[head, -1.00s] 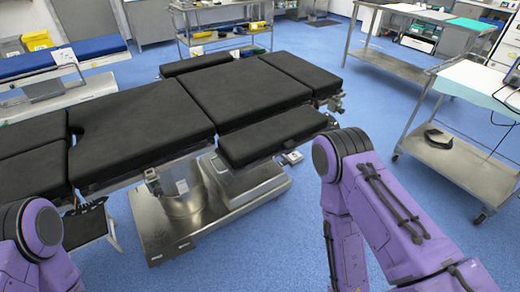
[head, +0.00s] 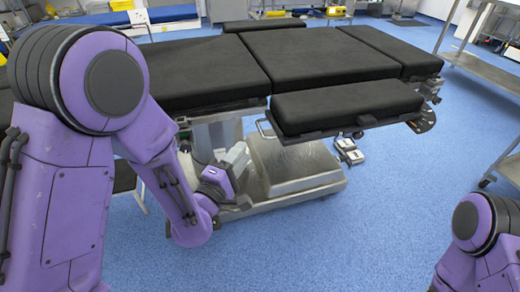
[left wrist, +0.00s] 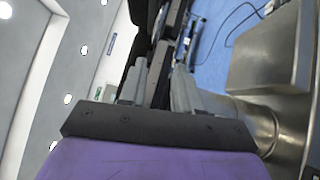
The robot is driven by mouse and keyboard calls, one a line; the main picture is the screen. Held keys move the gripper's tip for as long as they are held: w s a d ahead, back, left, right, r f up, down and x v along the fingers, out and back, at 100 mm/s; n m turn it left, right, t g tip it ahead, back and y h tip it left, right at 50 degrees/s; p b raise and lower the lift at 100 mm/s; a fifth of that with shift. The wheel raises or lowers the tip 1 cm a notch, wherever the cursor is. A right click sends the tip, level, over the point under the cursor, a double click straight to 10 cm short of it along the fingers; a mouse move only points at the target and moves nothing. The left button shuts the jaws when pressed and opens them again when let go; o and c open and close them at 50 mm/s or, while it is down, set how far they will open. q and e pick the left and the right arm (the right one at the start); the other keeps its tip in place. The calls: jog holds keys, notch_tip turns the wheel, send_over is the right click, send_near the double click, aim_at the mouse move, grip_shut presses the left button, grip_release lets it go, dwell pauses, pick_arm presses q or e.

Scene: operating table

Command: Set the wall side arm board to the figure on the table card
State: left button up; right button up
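The black operating table (head: 310,58) crosses the head view. One padded arm board (head: 345,105) lies along its near edge. The other arm board (head: 265,25), on the far side, lies roughly parallel to the table edge. A small white card (head: 138,17) stands at upper left; its writing is too small to read. My left gripper (head: 236,160) is low, in front of the table's pedestal and below the tabletop. In the left wrist view its grey fingers (left wrist: 157,88) stand apart, with nothing clearly held. My right gripper is out of view.
The metal base (head: 290,175) of the table and a foot pedal (head: 348,150) stand near my left gripper. A blue padded bench (head: 172,14) is behind at upper left. Metal carts (head: 485,70) stand at right. Blue floor (head: 350,225) is clear in front.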

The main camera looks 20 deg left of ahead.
aim_at(259, 126)
pick_arm(q)
jog(key=x, duration=0.7)
jog(key=p+x, duration=0.1)
jog(key=x, duration=0.2)
jog(key=shift+w+d+r, duration=0.1)
jog(key=shift+w+r, duration=0.1)
jog(key=shift+r, duration=0.25)
grip_shut()
